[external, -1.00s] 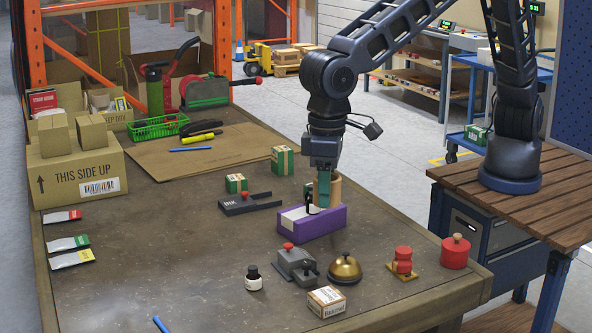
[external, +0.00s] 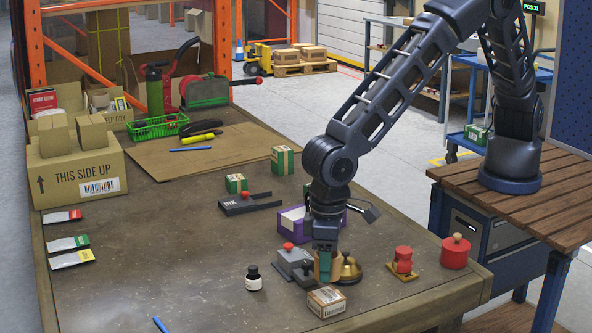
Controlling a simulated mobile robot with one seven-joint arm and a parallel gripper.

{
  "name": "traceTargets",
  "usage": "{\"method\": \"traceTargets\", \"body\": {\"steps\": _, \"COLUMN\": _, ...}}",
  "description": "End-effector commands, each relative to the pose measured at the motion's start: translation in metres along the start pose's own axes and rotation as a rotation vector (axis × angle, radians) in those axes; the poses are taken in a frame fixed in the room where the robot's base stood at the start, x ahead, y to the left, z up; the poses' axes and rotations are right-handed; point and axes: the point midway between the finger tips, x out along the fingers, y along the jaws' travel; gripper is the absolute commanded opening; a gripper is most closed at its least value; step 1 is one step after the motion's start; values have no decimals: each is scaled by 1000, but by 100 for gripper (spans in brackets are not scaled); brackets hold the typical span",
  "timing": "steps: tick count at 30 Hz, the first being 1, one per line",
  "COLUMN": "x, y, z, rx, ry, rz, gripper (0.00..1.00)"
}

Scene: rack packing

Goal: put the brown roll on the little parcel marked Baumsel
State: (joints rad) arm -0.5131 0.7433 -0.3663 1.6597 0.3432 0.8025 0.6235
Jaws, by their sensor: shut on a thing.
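My gripper (external: 326,268) points straight down and is shut on the brown roll (external: 337,263). The roll is partly hidden by the gripper and by the brass bell beside it. The little parcel marked Baumsel (external: 327,303) is a small cardboard box with a white label. It lies on the table just in front of and below the gripper. The roll appears just behind the parcel in the picture; I cannot tell its exact height or gap from it.
The brass bell (external: 351,272) is close on the right, and a grey device with a red knob (external: 292,258) on the left. A purple box (external: 291,218) stands behind. An ink bottle (external: 253,278) and red stamp (external: 403,260) stand nearby. The front left table is mostly clear.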

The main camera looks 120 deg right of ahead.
Motion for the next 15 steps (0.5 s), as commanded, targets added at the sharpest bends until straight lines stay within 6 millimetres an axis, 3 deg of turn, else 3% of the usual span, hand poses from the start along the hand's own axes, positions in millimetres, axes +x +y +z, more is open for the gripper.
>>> {"method": "traceTargets", "body": {"steps": 12, "x": 42, "y": 0, "z": 0, "rx": 1, "ry": 0, "rz": 1, "gripper": 24}}
{"method": "traceTargets", "body": {"steps": 15, "x": 44, "y": 0, "z": 0, "rx": 1, "ry": 1, "rz": -1, "gripper": 24}}
